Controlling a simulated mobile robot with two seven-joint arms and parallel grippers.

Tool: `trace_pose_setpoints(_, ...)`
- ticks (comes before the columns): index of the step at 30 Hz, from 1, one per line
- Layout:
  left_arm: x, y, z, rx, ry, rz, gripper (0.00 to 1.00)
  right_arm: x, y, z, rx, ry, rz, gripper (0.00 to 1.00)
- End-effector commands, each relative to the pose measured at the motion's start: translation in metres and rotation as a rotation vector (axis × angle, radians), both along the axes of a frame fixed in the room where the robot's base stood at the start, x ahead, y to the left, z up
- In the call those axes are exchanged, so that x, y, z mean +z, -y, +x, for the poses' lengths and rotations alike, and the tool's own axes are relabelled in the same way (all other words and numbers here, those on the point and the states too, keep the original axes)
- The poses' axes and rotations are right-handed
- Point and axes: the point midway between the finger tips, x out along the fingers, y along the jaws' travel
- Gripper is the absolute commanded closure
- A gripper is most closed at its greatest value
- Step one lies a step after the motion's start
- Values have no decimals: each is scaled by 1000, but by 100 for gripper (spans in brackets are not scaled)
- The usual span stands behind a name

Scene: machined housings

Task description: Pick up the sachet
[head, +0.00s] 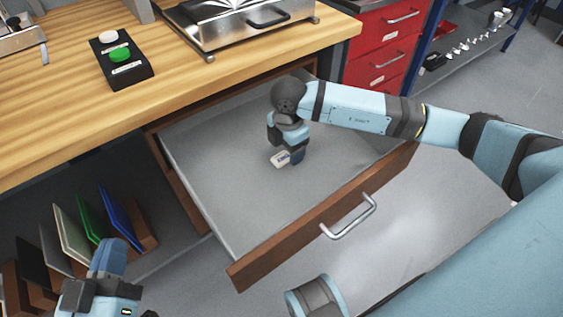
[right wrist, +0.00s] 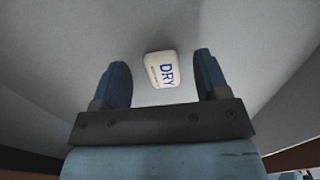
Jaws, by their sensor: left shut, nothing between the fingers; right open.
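The sachet (head: 280,160) is a small white packet lying on the grey floor of the open drawer (head: 205,192). In the right wrist view the sachet (right wrist: 161,70) shows blue "DRY" lettering and lies between and a little beyond the fingers. My right gripper (head: 291,158) points down into the drawer, open, and partly hides the sachet in the head view; its two blue fingers (right wrist: 162,82) stand apart with nothing held. My left gripper (head: 110,252) is shut and empty at the lower left, outside the drawer, by the upright panels.
The drawer's wooden front (head: 320,218) with a metal handle (head: 350,217) stands in front of the right gripper. The wooden bench top (head: 180,95) overhangs the drawer's back. Coloured upright panels (head: 88,218) stand at the lower left. The rest of the drawer is empty.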

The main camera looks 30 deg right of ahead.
Motion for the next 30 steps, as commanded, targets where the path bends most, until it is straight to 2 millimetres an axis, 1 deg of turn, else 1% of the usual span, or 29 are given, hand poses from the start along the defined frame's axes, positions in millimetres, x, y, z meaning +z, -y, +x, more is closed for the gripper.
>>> trace_pose_setpoints(1, -5, 0, 0, -3, -8, 5, 100, -8, 0, 0, 0, -1, 0, 32)
trace_pose_setpoints(3, -7, 1, 0, -6, -17, 9, 100, -12, 0, 0, 0, -1, -1, 32)
trace_pose_setpoints(11, -7, 1, 0, -8, -23, 11, 100, -13, 0, 0, 0, 0, -1, 32)
trace_pose_setpoints(12, -7, 1, 0, -8, -23, 11, 100, -13, 0, 0, 0, 0, -1, 41)
trace_pose_setpoints(14, -7, 1, 0, -8, -23, 11, 100, -13, 0, 0, 0, 0, -1, 55)
trace_pose_setpoints(15, -7, 1, 0, -8, -23, 11, 100, -13, 0, 0, 0, 0, -1, 64)
trace_pose_setpoints(18, -7, 1, 0, -8, -23, 11, 100, -13, 0, 0, 0, 0, -1, 85)
trace_pose_setpoints(26, -6, 1, 0, -7, -23, 11, 100, -12, 0, 0, 0, 0, 0, 85)
trace_pose_setpoints(29, -3, 1, 1, -6, -16, 8, 100, -5, 0, 0, 0, 1, 0, 85)
trace_pose_setpoints(30, 1, 0, 1, -3, -9, 7, 100, 0, 0, 0, 0, 2, 0, 85)
